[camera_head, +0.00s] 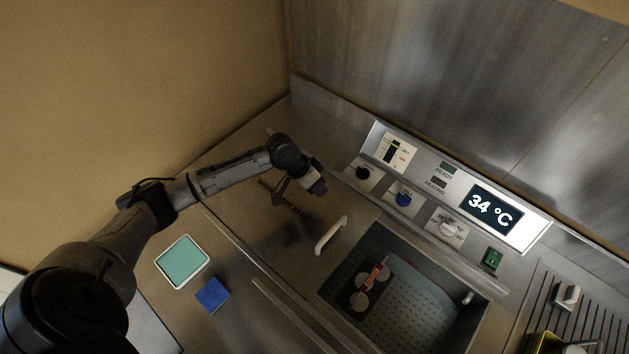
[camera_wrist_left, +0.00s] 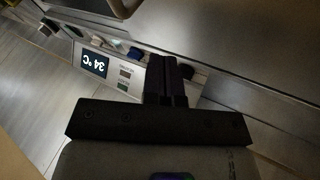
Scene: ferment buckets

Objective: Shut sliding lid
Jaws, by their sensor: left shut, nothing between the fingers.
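The sliding lid (camera_head: 262,222) is a flat brown-grey panel with a white bar handle (camera_head: 331,235) near its right edge. It lies over the left part of the counter. The basin (camera_head: 425,312) to its right is open, with a perforated floor showing. My left gripper (camera_head: 317,187) is above the lid's back part, up and left of the handle and apart from it. In the left wrist view its fingers (camera_wrist_left: 167,78) are together with nothing between them. The handle does not show in that view. My right gripper is in neither view.
Round jars with an orange-red item (camera_head: 372,280) sit in the basin. A sloped control panel (camera_head: 450,190) with knobs and a 34 °C display runs behind. A teal-filled white tray (camera_head: 182,262) and a blue block (camera_head: 212,295) lie at the front left. A slotted drainer (camera_head: 590,310) is right.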

